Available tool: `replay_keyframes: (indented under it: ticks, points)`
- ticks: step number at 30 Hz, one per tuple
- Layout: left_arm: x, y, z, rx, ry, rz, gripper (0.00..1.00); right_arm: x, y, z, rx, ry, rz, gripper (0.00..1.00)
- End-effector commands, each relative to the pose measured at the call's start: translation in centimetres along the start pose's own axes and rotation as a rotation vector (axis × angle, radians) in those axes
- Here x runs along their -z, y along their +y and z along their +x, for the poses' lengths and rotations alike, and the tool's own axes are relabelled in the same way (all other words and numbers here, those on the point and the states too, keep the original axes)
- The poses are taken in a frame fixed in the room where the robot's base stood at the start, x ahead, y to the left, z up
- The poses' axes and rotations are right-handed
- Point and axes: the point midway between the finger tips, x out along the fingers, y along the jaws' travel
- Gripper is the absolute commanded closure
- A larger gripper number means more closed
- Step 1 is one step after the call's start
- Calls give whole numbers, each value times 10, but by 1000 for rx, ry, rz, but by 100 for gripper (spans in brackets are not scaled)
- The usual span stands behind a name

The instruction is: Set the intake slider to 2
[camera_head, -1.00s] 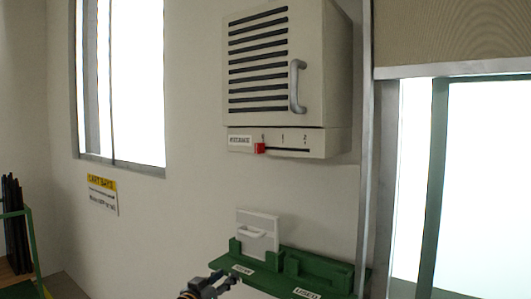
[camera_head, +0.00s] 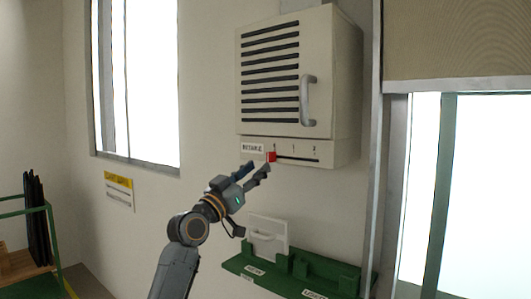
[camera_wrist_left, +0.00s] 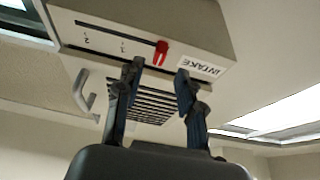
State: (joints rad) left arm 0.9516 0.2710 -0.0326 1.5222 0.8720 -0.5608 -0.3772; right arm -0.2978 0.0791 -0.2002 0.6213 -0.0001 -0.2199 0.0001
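The intake slider has a red knob (camera_head: 271,156) at the left end of its dark slot (camera_head: 300,158), by the leftmost scale mark; marks 1 and 2 lie to its right. An intake label (camera_head: 252,148) is left of the knob. My left gripper (camera_head: 258,170) is open, just below the knob and label in the head view. In the left wrist view the red knob (camera_wrist_left: 161,53) shows beyond the open fingers (camera_wrist_left: 160,85), nearer the finger on the left, with the label (camera_wrist_left: 201,67) beyond the other. I see nothing between the fingers. My right gripper is not in view.
The slider is on the lower front of a beige wall cabinet (camera_head: 345,90) with a vented door and handle (camera_head: 307,100). Below is a green holder (camera_head: 318,268) with a white panel (camera_head: 267,238). A green cart (camera_head: 30,262) stands at left.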

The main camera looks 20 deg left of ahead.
Motion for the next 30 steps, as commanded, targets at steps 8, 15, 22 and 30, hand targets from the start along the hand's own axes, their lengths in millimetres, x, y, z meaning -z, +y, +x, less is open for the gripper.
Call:
replay_keyframes:
  ticks: [8, 15, 22, 30]
  points:
    - [2, 0, 43, 0, 0, -1, 62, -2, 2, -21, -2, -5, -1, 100]
    - [0, 0, 52, 0, 0, 2, 62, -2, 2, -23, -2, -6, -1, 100]
    - [0, 0, 52, 0, 0, 1, 64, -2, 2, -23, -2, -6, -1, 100]
    - [-1, 0, 52, 0, 0, 1, 100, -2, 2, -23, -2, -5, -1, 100]
